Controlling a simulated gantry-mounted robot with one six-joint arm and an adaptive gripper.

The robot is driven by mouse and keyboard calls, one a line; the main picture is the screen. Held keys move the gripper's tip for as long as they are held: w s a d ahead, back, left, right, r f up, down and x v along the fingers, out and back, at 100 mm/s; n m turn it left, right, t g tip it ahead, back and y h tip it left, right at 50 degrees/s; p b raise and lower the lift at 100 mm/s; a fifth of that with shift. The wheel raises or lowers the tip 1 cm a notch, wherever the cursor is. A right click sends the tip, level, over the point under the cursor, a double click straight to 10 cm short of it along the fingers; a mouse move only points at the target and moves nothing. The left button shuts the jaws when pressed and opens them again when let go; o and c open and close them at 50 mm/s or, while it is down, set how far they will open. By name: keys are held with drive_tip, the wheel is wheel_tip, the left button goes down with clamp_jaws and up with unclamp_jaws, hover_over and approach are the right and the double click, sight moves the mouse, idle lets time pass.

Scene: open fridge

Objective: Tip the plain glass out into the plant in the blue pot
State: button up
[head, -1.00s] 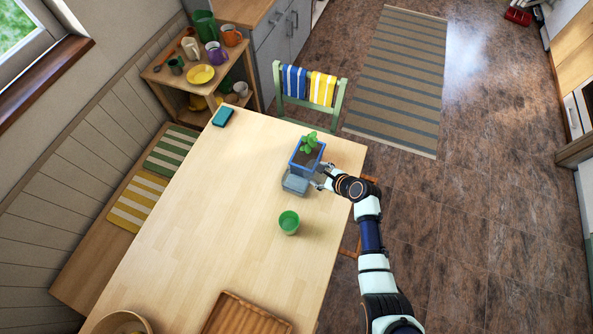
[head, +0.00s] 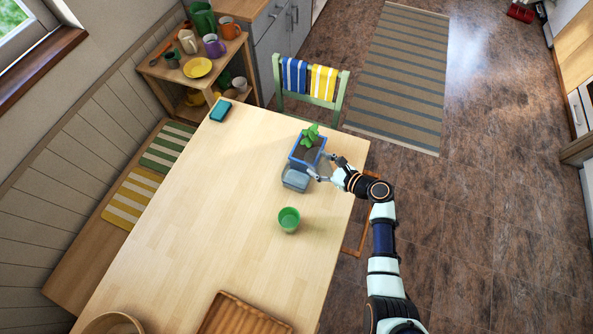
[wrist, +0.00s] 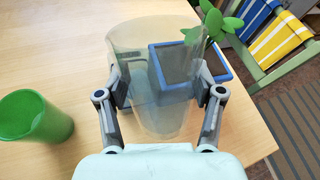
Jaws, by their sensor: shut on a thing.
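My gripper (wrist: 160,92) is shut on the plain clear glass (wrist: 155,110), whose sides sit between the two fingers in the wrist view. In the head view my gripper (head: 325,170) is at the right side of the blue pot (head: 295,160). The pot also shows in the wrist view (wrist: 222,68), partly behind the glass. Its plant (head: 311,135) has green leaves, which show at the top of the wrist view (wrist: 214,20). I cannot tell how far the glass is tilted, whether it touches the pot, or what is in it.
A grey-blue lidded box (head: 295,179) stands close in front of the pot. A green cup (head: 289,219) stands nearer on the table (head: 200,220). A chair (head: 310,85) with striped cloth is behind the table's far edge. The table's left and middle are mostly clear.

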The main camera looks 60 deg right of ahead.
sight(316, 169)
drive_tip(key=shift+f+t, duration=0.1)
drive_tip(key=shift+t, duration=0.4)
drive_tip(key=shift+w+r, duration=0.1)
drive_tip(key=shift+r, duration=0.3)
drive_tip(key=shift+w+f+m+t+b, duration=0.15)
drive_tip(key=shift+f+m+t+b, duration=0.25)
drive_tip(key=shift+b, duration=0.7)
drive_tip(key=shift+w+f+t+b, duration=0.1)
drive_tip(key=shift+f+t+b, duration=0.2)
drive_tip(key=shift+b, duration=0.5)
drive_tip(key=shift+w+a+m+t+b, duration=0.25)
drive_tip(key=shift+t+b, duration=0.25)
drive_tip(key=shift+b, duration=0.5)
drive_tip(key=shift+d+r, duration=0.1)
drive_tip(key=shift+r, duration=0.3)
drive_tip(key=shift+w+f+m+t+h+b, duration=0.15)
drive_tip(key=shift+f+m+t+h+b, duration=0.2)
drive_tip(key=shift+b, duration=0.35)
drive_tip(key=shift+r+p, duration=0.4)
drive_tip(key=shift+r, duration=0.05)
drive_tip(key=s+a+r+p, duration=0.2)
drive_tip(key=s+a+p, duration=0.1)
drive_tip(key=p, duration=0.1)
drive_tip(key=shift+r+p, duration=0.35)
drive_tip(key=shift+p, duration=0.05)
drive_tip(key=shift+s+a, duration=0.3)
drive_tip(key=shift+a, duration=0.05)
